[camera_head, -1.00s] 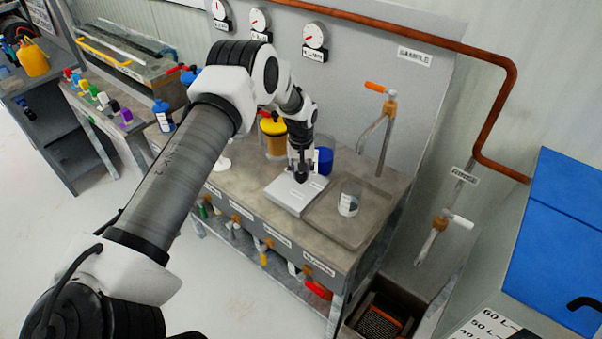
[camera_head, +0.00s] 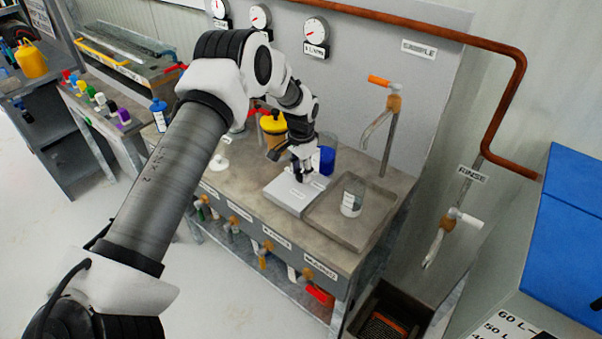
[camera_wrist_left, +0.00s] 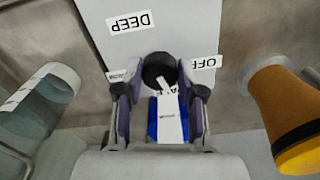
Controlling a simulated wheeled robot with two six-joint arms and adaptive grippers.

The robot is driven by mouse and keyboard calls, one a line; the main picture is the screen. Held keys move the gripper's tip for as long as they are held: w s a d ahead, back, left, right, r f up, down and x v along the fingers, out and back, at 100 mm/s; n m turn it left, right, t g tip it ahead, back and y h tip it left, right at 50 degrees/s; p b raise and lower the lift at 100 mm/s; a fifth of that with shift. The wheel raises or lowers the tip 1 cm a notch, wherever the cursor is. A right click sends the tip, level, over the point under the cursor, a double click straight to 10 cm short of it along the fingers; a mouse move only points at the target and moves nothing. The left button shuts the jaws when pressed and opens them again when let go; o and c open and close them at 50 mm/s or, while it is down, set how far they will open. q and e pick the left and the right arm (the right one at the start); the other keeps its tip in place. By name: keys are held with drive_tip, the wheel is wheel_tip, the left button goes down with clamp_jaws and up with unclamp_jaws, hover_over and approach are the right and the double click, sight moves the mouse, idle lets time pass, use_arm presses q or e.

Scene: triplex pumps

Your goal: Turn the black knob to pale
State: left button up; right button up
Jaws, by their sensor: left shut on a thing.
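The black knob (camera_wrist_left: 158,70) sits on a light grey box (camera_head: 285,196) on the bench. My left gripper (camera_head: 301,175) reaches down to the box top. In the left wrist view its two fingers (camera_wrist_left: 158,92) are shut on the knob, one on each side. A white pointer mark shows on the knob's lower part. I cannot read the exact setting. My right gripper is not in view.
A blue container (camera_head: 326,159) stands close behind the gripper. A yellow-lidded amber jar (camera_head: 272,124) is behind to the left. A clear beaker (camera_head: 352,198) stands in a shallow tray (camera_head: 338,236) right of the box. An orange-handled tap (camera_head: 380,81) rises behind the tray.

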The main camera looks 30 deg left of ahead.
use_arm(q)
drive_tip(key=shift+s+f+m+b, duration=0.1)
drive_tip(key=shift+f+m+b, duration=0.2)
drive_tip(key=shift+m, duration=0.8)
drive_tip(key=o, duration=1.1)
drive_tip(key=shift+d, duration=0.1)
drive_tip(key=shift+o, duration=0.2)
drive_tip(key=shift+w, duration=0.2)
wheel_tip(320, 180, up, 12)
